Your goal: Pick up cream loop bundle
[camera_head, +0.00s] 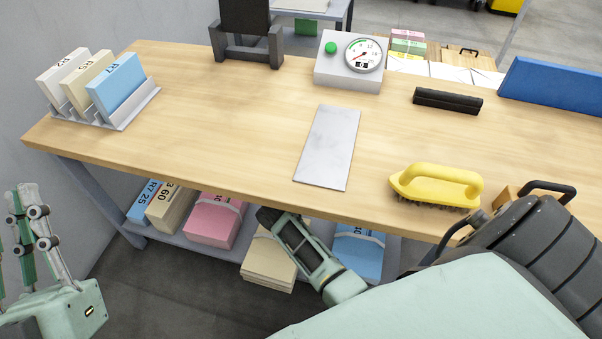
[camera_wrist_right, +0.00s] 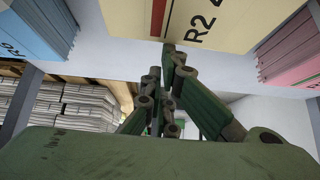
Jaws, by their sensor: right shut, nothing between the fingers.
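A cream bundle (camera_head: 268,262) sits on the lower shelf under the workbench, partly hidden behind my right gripper (camera_head: 268,218). In the right wrist view a cream bundle (camera_wrist_right: 235,22) with a printed R2 label fills the top edge, just beyond the fingertips. My right gripper (camera_wrist_right: 170,50) is shut and empty, its fingertips close to the bundle's face; I cannot tell if they touch. My left gripper (camera_head: 22,192) is open and empty at the far left, away from the bench.
Pink (camera_head: 213,220) and blue (camera_head: 358,250) bundles flank the cream one on the shelf (camera_head: 190,242). Another cream bundle (camera_head: 168,207) stands left. The bench top (camera_head: 220,130) above holds a card rack (camera_head: 125,120), a scale (camera_head: 335,75) and a yellow brush (camera_head: 437,184).

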